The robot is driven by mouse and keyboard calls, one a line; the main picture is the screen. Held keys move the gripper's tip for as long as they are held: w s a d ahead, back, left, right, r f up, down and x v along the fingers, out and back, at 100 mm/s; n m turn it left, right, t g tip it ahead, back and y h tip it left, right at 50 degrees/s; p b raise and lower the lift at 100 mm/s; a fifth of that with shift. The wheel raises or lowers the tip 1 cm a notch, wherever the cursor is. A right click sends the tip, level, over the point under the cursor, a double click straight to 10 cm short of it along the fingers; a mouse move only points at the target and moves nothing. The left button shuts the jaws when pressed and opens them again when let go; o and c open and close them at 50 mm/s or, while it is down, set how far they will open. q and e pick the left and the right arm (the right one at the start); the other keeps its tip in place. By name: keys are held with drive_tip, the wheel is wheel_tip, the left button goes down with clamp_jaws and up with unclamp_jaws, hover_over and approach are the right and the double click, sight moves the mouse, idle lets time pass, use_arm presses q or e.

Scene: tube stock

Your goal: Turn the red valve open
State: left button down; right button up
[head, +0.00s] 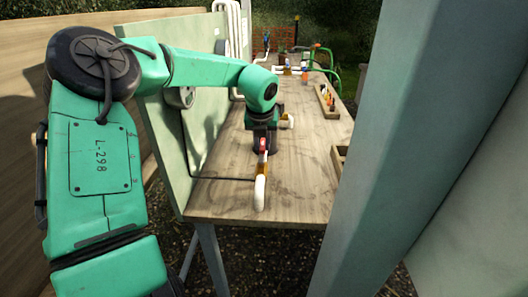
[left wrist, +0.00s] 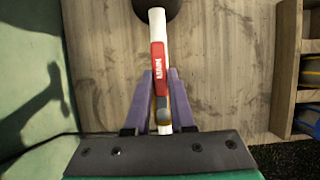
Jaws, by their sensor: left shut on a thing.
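The red valve handle (head: 263,146) is on a white pipe (head: 260,192) at the near part of the wooden bench. In the left wrist view the handle (left wrist: 158,70), lettered "MAIN", lies roughly along the pipe (left wrist: 155,22). My left gripper (left wrist: 160,76) reaches down from above, its two purple fingers shut on the handle, one on each side. A brass-coloured part shows below the handle in the head view. The far end of the pipe in the wrist view is hidden by a dark round shape. My right gripper is not in view.
The wooden bench (head: 225,205) has a pale green back panel (head: 165,140) along its left side. A wooden tray (head: 327,101) with small items stands at its right edge. More pipes and a green hose (head: 335,70) are at the far end. Bare bench lies around the valve.

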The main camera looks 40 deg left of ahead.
use_arm(q)
drive_tip(key=c, duration=0.8)
unclamp_jaws()
drive_tip(key=shift+o, duration=0.2)
drive_tip(key=shift+r, duration=0.15)
drive_tip(key=b+v, duration=0.1)
drive_tip(key=v, duration=1.3)
drive_tip(key=shift+s+r, duration=0.15)
drive_tip(key=shift+r, duration=0.05)
